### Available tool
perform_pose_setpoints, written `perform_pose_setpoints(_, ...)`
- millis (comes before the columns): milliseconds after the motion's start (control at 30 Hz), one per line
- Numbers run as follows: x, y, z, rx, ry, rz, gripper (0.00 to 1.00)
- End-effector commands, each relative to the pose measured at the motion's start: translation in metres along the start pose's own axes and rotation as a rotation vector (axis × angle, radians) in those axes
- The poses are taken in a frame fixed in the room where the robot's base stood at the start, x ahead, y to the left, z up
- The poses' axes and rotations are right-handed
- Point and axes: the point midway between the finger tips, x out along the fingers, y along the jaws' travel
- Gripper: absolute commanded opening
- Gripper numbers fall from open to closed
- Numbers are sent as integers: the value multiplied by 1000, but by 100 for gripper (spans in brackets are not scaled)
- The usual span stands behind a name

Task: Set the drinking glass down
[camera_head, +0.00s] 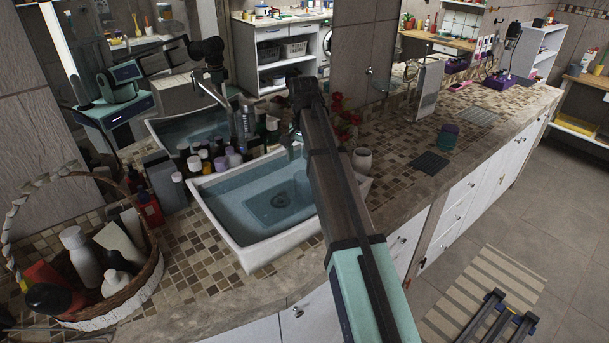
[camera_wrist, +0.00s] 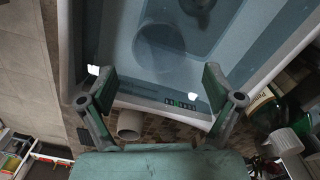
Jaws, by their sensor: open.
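My gripper (camera_wrist: 158,82) is open, with its two fingers spread wide over the near rim of the blue-grey sink basin (camera_wrist: 105,35) in the wrist view. A faint, see-through round outline (camera_wrist: 159,48) shows just beyond the fingertips, over the basin. It may be the drinking glass, but I cannot tell surely, nor whether it touches a finger. In the head view the white-rimmed sink (camera_head: 250,205) stands on the tiled counter. My arm crosses that view, and my fingers cannot be made out there. No drinking glass is clear in the head view.
A pale cup (camera_head: 362,160) stands right of the sink and also shows in the wrist view (camera_wrist: 130,123). Several bottles (camera_head: 215,160) crowd the sink's back left. A wicker basket (camera_head: 150,285) is at the left. A dark mat (camera_head: 429,162) and teal jar (camera_head: 447,137) lie right.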

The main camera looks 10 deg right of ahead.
Motion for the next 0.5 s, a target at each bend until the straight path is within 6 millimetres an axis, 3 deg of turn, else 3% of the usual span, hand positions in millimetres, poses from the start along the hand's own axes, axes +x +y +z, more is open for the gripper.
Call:
perform_pose_setpoints(200,-18,0,0,0,0,0,90)
perform_pose_setpoints(500,-21,0,0,0,0,0,90)
